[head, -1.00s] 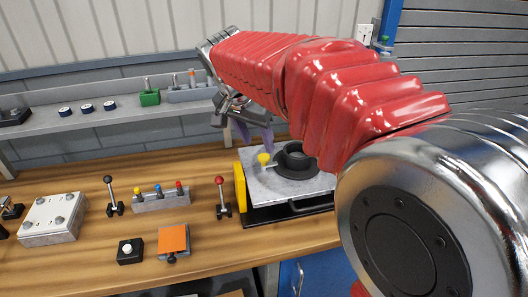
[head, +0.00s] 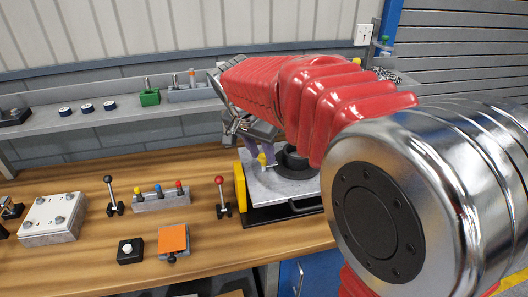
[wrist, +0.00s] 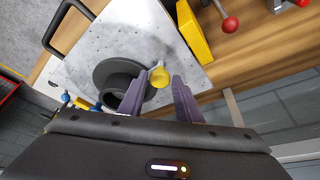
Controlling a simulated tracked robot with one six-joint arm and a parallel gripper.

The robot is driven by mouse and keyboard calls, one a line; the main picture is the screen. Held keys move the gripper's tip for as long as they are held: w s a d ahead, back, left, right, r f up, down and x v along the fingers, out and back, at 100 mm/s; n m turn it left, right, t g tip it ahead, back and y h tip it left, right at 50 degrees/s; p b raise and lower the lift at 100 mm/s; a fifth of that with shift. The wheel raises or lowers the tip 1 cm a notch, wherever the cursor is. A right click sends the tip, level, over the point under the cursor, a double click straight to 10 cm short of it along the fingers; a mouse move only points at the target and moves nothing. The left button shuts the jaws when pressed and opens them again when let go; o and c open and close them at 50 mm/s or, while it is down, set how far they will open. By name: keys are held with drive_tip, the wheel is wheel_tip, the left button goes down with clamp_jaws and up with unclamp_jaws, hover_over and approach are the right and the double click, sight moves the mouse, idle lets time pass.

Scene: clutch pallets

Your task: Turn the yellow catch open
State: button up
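The yellow catch (wrist: 160,76) is a small yellow knob on a short metal lever, on a grey metal plate (wrist: 80,55) beside a round black hub (wrist: 118,78). In the head view the catch (head: 262,159) is partly covered by my gripper (head: 258,156). In the wrist view my gripper (wrist: 166,82) has its two purple fingers apart, with the yellow knob between or just beyond their tips. The knob lies closer to the left finger. I cannot tell whether either finger touches it.
A yellow block (head: 240,187) stands at the plate's left edge, and a black handle (head: 296,207) runs along its front. A red-knobbed lever (head: 221,196) stands left of it. A block of coloured switches (head: 160,199) sits further left.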

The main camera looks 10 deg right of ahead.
drive_tip(key=c, duration=0.6)
drive_tip(key=shift+d, duration=0.3)
drive_tip(key=shift+c, duration=0.2)
drive_tip(key=shift+a, duration=0.25)
drive_tip(key=shift+n, duration=0.6)
drive_tip(key=shift+n+y, duration=0.3)
drive_tip(key=n, duration=0.2)
drive_tip(key=n+y, duration=0.1)
drive_tip(key=n, duration=0.1)
drive_tip(key=n+t+y, duration=0.1)
drive_tip(key=shift+s+d+n, duration=0.15)
drive_tip(key=shift+d+n, duration=0.1)
drive_tip(key=shift+n, duration=0.15)
drive_tip(key=n, duration=0.1)
drive_tip(key=n+y, duration=0.1)
drive_tip(key=n, duration=0.1)
drive_tip(key=n+y, duration=0.1)
drive_tip(key=n, duration=0.1)
drive_tip(key=shift+d, duration=0.25)
drive_tip(key=shift+d+n+g+y, duration=0.1)
drive_tip(key=shift+n+g+y, duration=0.25)
drive_tip(key=shift+n, duration=0.95)
drive_tip(key=shift+d+n+g+y, duration=0.15)
drive_tip(key=shift+n+y, duration=0.4)
drive_tip(key=shift+n, duration=0.75)
